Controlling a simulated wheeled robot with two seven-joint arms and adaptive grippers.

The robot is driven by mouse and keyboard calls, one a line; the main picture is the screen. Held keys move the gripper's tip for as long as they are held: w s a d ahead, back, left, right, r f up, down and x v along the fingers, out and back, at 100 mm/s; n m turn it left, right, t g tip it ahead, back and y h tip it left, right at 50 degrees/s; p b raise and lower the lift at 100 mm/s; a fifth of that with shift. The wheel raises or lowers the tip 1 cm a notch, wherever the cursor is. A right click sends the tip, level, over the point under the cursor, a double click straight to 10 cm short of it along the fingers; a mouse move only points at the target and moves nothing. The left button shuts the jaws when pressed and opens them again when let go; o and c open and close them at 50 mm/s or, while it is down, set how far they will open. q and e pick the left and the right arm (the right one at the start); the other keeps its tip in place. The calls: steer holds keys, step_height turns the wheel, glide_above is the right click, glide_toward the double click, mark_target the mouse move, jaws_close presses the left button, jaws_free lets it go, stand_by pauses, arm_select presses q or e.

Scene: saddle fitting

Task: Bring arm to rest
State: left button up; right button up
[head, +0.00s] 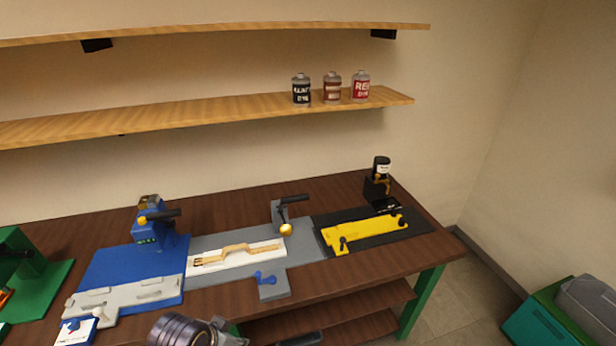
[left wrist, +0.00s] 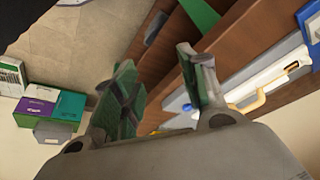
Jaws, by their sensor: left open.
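My left arm's dark, ringed wrist (head: 180,330) shows at the bottom edge of the head view, in front of the bench. The gripper beyond it is mostly cut off by the frame. In the left wrist view my left gripper (left wrist: 160,65) has its two fingers spread apart with nothing between them. It hangs apart from the items on the bench. A tan strap-like piece (head: 235,253) lies on a white block in the grey fixture (head: 215,268); it also shows at the right of the left wrist view (left wrist: 265,98). My right gripper is not in view.
The dark wooden bench (head: 340,275) carries a blue station (head: 130,262), a yellow jig (head: 362,234) on a black mat and a green machine (head: 30,270). Lower shelves (head: 350,312) sit under it. Boxes (head: 550,318) stand on the floor at right. Dye cans (head: 332,88) stand on a wall shelf.

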arm_select(q)
steer(key=s+a+f+n+y, duration=0.1)
steer(key=s+a+f+n, duration=0.1)
steer(key=s+a+n, duration=0.15)
step_height(320, 180, down, 36)
steer(key=s+g+b, duration=0.2)
steer(key=s+a+f+b, duration=0.1)
steer(key=s+a+f, duration=0.1)
steer(key=s+f, duration=0.8)
steer(key=s+a+f+m+g+b, duration=0.1)
steer(key=s+a+f, duration=0.1)
steer(key=s+f, duration=0.8)
steer(key=shift+s+f, duration=0.3)
steer(key=shift+s, duration=0.7)
